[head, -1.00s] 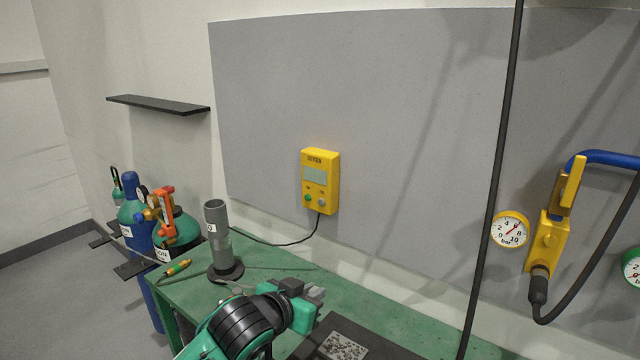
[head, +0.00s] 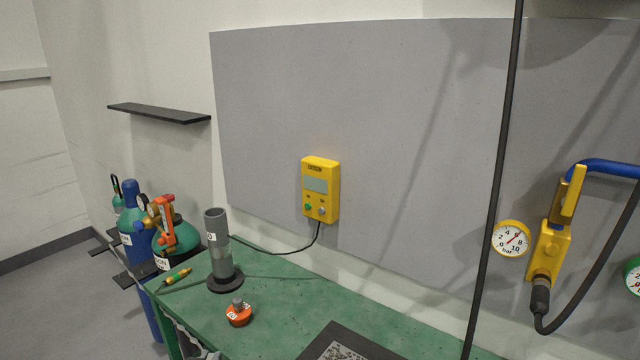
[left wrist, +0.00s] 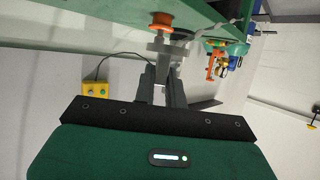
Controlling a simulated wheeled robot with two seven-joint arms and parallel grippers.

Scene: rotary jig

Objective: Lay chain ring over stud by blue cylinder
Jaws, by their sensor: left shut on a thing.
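The blue cylinder (head: 135,235) with a blue cap stands on the floor left of the bench, behind a teal one. I cannot make out the stud beside it. A grey chain (head: 183,335) hangs at the bench's left end and runs down toward my left gripper (head: 208,355), which barely shows at the bottom edge. In the left wrist view my left gripper (left wrist: 165,68) is shut beside the bench edge, with grey metal at its fingertips. The chain ring itself is too small to see clearly. My right gripper is out of view.
On the green bench (head: 275,290) stand a grey tube (head: 218,245) and an orange weight (head: 238,315). A green-yellow tool (head: 178,276) lies near its left edge. An orange-handled valve (head: 165,225) tops the teal cylinder (head: 180,240).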

